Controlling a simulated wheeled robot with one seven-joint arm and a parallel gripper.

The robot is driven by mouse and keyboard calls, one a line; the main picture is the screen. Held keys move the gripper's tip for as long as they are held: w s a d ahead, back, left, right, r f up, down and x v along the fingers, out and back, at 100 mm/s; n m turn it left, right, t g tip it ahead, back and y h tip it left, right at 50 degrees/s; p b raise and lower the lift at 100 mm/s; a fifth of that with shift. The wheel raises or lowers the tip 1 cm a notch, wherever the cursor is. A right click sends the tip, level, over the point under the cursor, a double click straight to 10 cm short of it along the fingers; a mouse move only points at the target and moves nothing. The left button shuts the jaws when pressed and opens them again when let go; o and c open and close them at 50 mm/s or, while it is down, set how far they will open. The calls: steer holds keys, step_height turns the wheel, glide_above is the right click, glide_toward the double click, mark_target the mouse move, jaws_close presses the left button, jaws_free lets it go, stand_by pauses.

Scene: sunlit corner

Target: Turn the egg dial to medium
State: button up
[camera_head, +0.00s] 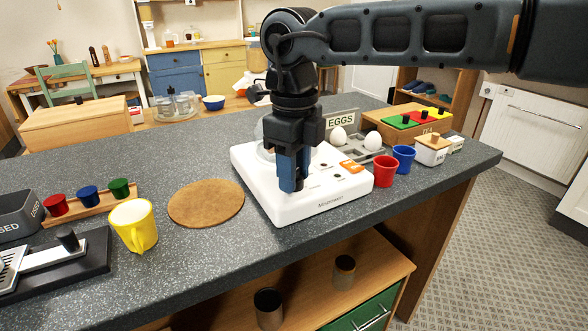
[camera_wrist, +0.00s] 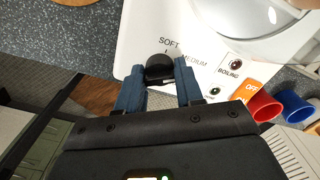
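The white egg cooker (camera_head: 330,196) stands on the dark speckled counter. Its black egg dial (camera_wrist: 158,68) shows in the wrist view, with the word SOFT just above it and MEDIUM to its right. A short dark mark sits by SOFT; I cannot make out a pointer on the dial. My gripper (camera_head: 291,186) points down over the cooker's front left and hides the dial in the head view. In the wrist view, the blue fingers of my gripper (camera_wrist: 160,72) sit on both sides of the dial and appear to touch it.
A clear domed lid (camera_wrist: 240,25) and an orange OFF switch (camera_head: 351,166) are on the cooker. Red (camera_head: 385,171) and blue (camera_head: 404,157) cups stand close on its right. An egg tray (camera_head: 374,152) is behind. A round cork mat (camera_head: 206,202) lies left, beside a yellow mug (camera_head: 134,226).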

steer(key=o, duration=0.4)
step_height(320, 180, up, 8)
steer(key=shift+f, duration=0.1)
stand_by(0.5)
